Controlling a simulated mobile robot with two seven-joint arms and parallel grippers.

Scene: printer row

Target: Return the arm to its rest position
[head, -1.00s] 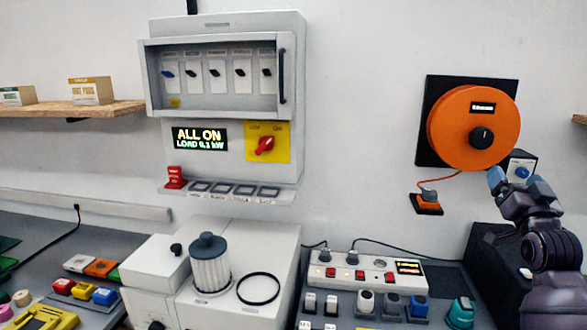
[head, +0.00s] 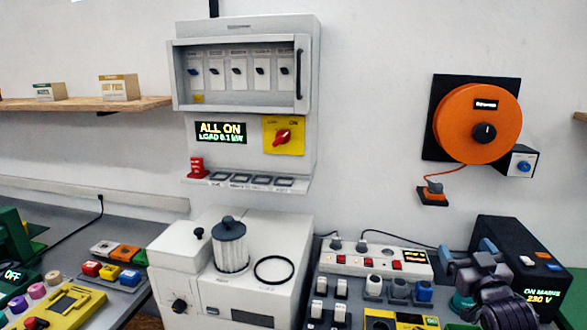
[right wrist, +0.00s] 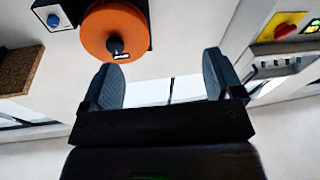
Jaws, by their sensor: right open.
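My right gripper (head: 468,252) is at the lower right of the head view, in front of the black power unit and above the bench. In the right wrist view its two blue-grey fingers (right wrist: 163,80) stand wide apart with nothing between them. My left gripper is in neither view now.
A black unit (head: 532,262) reading "ON MAINS 230 V" stands right of my gripper. A power strip (head: 375,259) and several plugs lie to its left. An orange reel (head: 478,124) hangs on the wall above. A grey breaker cabinet (head: 246,105) reads "ALL ON".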

